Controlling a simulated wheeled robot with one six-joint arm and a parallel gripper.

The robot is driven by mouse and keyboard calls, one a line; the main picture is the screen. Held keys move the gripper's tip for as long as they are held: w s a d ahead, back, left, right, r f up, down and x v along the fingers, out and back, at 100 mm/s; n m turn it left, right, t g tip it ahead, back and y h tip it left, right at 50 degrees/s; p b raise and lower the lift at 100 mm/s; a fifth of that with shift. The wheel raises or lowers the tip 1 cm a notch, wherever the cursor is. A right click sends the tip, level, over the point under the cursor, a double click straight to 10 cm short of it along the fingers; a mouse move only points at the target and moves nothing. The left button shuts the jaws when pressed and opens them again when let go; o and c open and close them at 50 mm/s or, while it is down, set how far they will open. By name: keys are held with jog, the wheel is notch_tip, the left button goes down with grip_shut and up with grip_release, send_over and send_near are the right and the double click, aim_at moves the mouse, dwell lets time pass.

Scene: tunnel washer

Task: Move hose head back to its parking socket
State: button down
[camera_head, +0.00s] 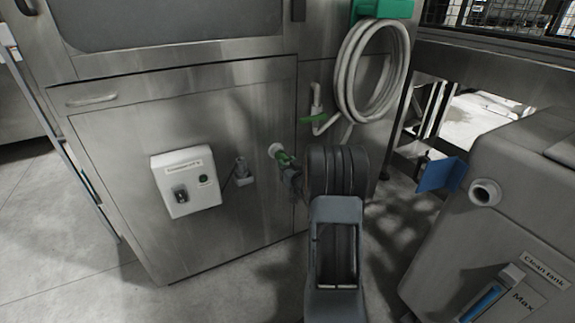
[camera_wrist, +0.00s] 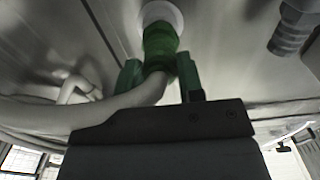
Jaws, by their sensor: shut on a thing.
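The green hose head (camera_wrist: 160,45) is held between the green fingers of my gripper (camera_wrist: 160,78) in the wrist view. Its far end meets a white round socket (camera_wrist: 163,14) on the steel panel; I cannot tell how deeply it sits. The white hose (camera_wrist: 120,108) runs from the head's near end to the left. In the head view, the hose head (camera_head: 283,157) is at the white socket (camera_head: 275,149), with my gripper (camera_head: 290,165) at it. My arm hides part of the hose there.
A grey fitting (camera_head: 242,172) and a white control box (camera_head: 186,182) are on the panel to the left. The coiled hose (camera_head: 347,75) hangs from a green holder (camera_head: 382,9) above.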

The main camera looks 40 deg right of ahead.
jog(key=c, duration=0.7)
grip_release()
jog(key=shift+o, duration=0.2)
jog(key=s+a+p, duration=0.2)
jog(key=s+p, duration=0.1)
jog(key=s, duration=1)
jog(key=shift+s, duration=0.35)
